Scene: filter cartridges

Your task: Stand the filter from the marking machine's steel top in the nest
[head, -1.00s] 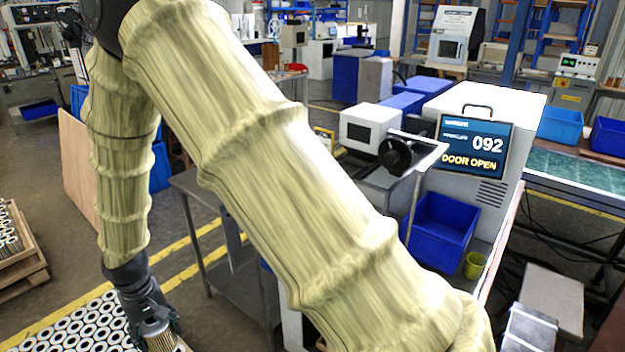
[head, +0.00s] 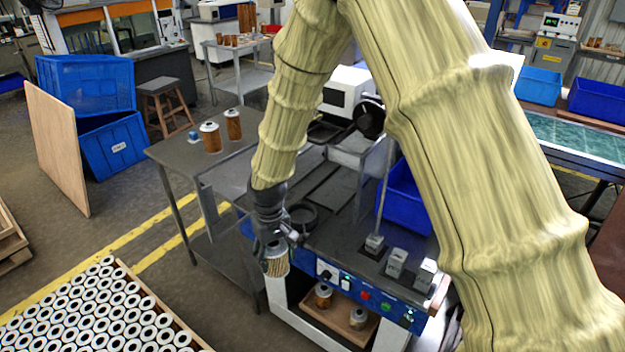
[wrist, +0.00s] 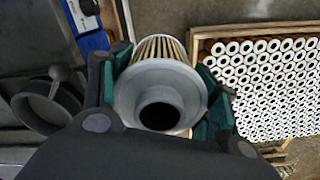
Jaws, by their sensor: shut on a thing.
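My gripper (head: 274,243) is shut on a pleated tan filter (head: 277,266), which hangs roughly upright at the front left corner of the machine with the blue control panel (head: 375,295). In the wrist view the filter's grey end cap with a dark central hole (wrist: 160,92) sits between the two green-padded fingers of my gripper (wrist: 162,100). A dark ring (head: 303,216), which looks like the nest, lies on the machine's top, behind and right of the filter. It also shows at left in the wrist view (wrist: 48,104), apart from the filter.
A crate of white-topped filters (head: 165,312) stands at lower left. Two filters (head: 211,138) (head: 233,124) stand on a steel side table (head: 185,160). Grey blocks (head: 396,262) stand on the machine's right. Filters (head: 323,295) sit in a tray below the panel.

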